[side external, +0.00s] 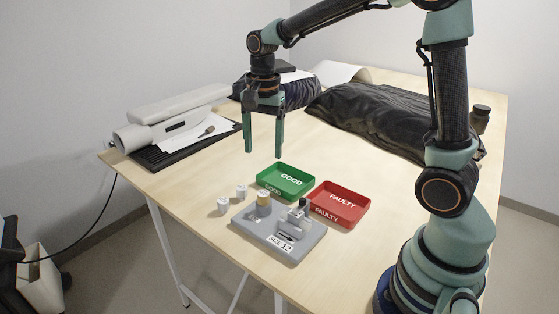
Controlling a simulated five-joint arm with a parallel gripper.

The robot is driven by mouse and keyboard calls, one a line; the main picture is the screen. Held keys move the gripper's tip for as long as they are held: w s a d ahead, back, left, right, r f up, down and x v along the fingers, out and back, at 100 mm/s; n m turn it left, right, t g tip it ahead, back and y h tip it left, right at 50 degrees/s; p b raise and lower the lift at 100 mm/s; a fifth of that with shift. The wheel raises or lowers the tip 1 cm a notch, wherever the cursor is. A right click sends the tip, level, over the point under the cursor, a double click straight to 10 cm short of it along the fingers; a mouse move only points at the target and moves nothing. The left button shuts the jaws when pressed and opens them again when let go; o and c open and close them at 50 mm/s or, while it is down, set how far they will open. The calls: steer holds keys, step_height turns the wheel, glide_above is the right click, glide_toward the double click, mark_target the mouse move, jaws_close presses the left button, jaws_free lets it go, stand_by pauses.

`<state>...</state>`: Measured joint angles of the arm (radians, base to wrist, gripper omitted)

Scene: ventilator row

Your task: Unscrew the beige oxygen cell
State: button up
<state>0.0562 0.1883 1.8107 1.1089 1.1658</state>
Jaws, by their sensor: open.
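The beige oxygen cell (264,196) stands upright in a grey holder on the left part of a grey fixture plate (262,229). It is small in this view, and its thread cannot be seen. My gripper (263,152) points down with its two long green fingers wide apart. It is empty, above the table and behind the green tray, apart from the cell.
A green GOOD tray (267,178) and a red FAULTY tray (356,215) sit behind the plate. Two small white cylinders (223,204) stand left of it. A grey post clamp (304,204) rises from the plate. Black bags (375,115) lie at the back.

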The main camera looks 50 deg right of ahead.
mark_target(263, 194)
steer(key=shift+m, duration=0.5)
steer(key=f, duration=1.3)
steer(key=shift+w+d+f, duration=0.1)
steer(key=shift+w+f, duration=0.05)
steer(key=shift+w, duration=0.2)
jaws_close()
steer(key=c, duration=1)
jaws_free()
jaws_close()
steer(key=n, duration=0.6)
